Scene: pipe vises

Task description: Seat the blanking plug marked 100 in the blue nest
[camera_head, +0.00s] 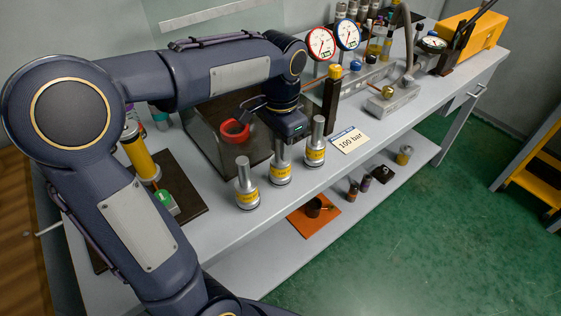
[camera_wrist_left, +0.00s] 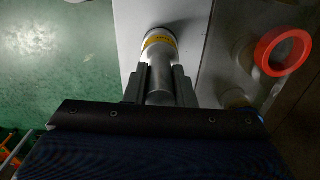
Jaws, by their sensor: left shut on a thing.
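Three silver blanking plugs with yellow bands stand in a row at the front of the bench: a left one (camera_head: 246,188), a middle one (camera_head: 281,170) and a right one (camera_head: 315,152). Their markings are too small to read. My left gripper (camera_head: 285,138) is over the middle plug, pointing down. In the left wrist view its fingers (camera_wrist_left: 160,88) are shut around the stem of a plug (camera_wrist_left: 160,50), with the yellow band beyond the fingertips. The plug looks upright; I cannot tell whether it touches the bench. I cannot make out a blue nest. My right gripper is out of view.
A "100 bar" card (camera_head: 349,139) lies right of the plugs. A dark box with a red ring (camera_head: 235,130) is behind them. A red gauge (camera_head: 321,43), a blue gauge (camera_head: 347,34) and a grey vise (camera_head: 392,98) stand farther right. A shelf with an orange mat (camera_head: 303,222) is below.

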